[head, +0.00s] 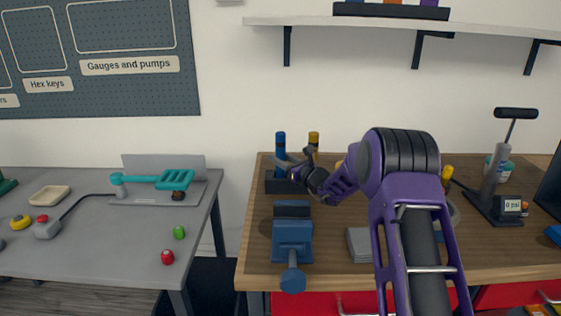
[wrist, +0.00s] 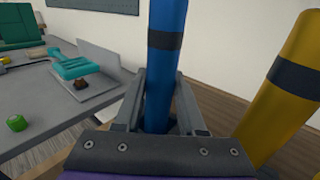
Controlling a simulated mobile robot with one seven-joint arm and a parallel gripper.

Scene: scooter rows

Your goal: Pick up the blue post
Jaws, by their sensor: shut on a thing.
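The blue post (head: 280,145) stands upright in a dark holder (head: 277,184) at the back left of the wooden bench. It has a dark band and shows large in the wrist view (wrist: 165,75). My gripper (head: 284,166) is at the post in the head view. In the wrist view the gripper's two fingers (wrist: 158,105) lie on either side of the blue post and are shut on it. The post's lower end is hidden behind the gripper in the wrist view.
A yellow post (head: 314,139) stands just right of the blue one, close to my gripper. A blue vise (head: 292,238) sits in front. A floor pump (head: 495,175) is at the right. A grey table (head: 100,245) stands left across a gap. A shelf (head: 350,24) hangs above.

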